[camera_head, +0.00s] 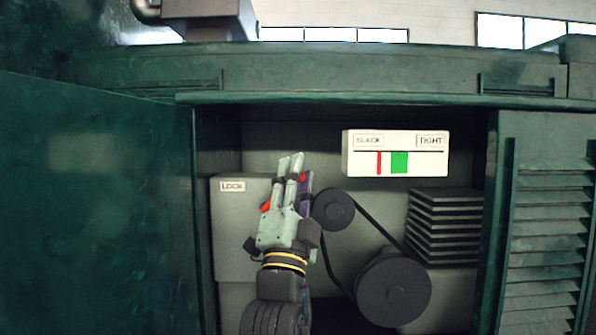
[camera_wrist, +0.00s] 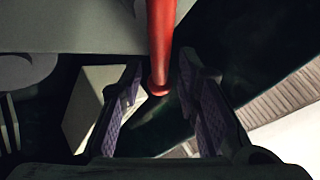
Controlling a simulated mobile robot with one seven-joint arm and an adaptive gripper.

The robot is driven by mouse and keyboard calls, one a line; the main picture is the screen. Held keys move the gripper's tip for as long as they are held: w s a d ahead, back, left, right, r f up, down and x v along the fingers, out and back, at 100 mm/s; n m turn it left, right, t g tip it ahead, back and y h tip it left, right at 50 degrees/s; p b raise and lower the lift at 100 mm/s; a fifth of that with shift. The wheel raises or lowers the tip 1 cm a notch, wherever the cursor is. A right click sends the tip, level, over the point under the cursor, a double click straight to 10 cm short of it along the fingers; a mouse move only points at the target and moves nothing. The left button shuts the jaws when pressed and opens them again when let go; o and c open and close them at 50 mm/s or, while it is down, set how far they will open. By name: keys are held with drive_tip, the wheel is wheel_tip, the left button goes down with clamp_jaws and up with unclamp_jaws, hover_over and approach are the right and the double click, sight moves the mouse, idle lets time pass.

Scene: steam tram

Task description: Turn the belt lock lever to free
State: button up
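The belt lock lever is a red rod (camera_wrist: 160,42) in the wrist view, coming down from the top middle and ending in a rounded tip. My gripper (camera_wrist: 160,100) is open, with one purple pad on each side of the lever's tip and dark gaps between pads and rod. In the head view my gripper (camera_head: 292,170) is in front of the grey box marked LOCK (camera_head: 232,230), pointing up. It hides most of the lever there. Small red patches show beside my gripper, but I cannot tell which belong to the lever.
A white SLACK–TIGHT gauge (camera_head: 395,168) is at upper right, its red mark left of the green band. A small pulley (camera_head: 333,209) is close to my gripper's right; a belt runs to a large pulley (camera_head: 393,291). An open green door (camera_head: 95,210) stands left.

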drive_tip(key=shift+c, duration=0.2)
clamp_jaws()
idle(0.6)
